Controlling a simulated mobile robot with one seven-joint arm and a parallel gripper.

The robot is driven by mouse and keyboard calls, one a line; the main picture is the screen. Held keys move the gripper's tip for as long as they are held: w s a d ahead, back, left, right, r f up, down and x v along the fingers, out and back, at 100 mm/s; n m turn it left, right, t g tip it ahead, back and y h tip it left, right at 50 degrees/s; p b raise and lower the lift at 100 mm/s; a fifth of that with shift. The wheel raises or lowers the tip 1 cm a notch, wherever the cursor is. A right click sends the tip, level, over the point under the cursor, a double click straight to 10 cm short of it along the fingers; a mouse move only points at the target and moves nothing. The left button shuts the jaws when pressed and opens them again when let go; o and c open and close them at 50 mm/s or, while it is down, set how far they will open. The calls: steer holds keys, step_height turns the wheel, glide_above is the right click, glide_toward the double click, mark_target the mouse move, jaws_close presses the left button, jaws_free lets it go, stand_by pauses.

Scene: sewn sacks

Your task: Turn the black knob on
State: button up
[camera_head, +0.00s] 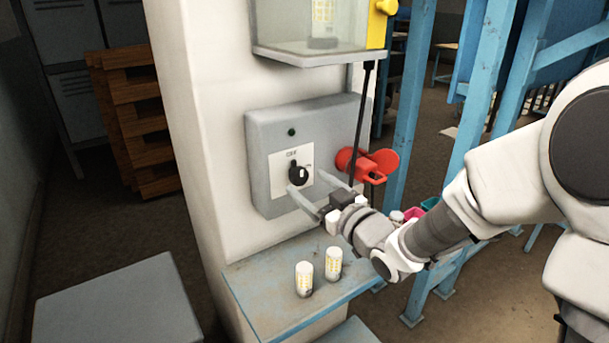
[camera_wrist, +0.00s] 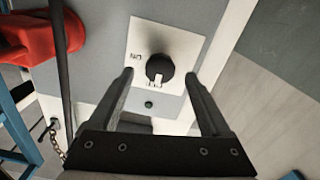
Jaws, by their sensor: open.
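The black knob (camera_head: 298,174) sits on a white plate (camera_head: 282,166) on the front of a grey wall box (camera_head: 262,138). In the wrist view the knob (camera_wrist: 159,68) has a white pointer mark, and the plate carries lettering. My gripper (camera_head: 312,185) is open in front of the box. In the wrist view its two fingers (camera_wrist: 159,82) reach toward the plate, one on each side of the knob, with a gap to it on both sides. I cannot tell how near the fingertips are to the plate.
A red lockout-like part (camera_head: 372,164) sticks out at the box's right side, close to my gripper. Two pale cylinders (camera_head: 304,279) (camera_head: 333,263) stand on the shelf (camera_head: 262,300) below. A black rod (camera_head: 361,125) hangs beside the box. Blue posts (camera_head: 409,110) stand at right.

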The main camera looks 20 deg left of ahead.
mark_target(302, 178)
steer(key=shift+x, duration=1.95)
jaws_close()
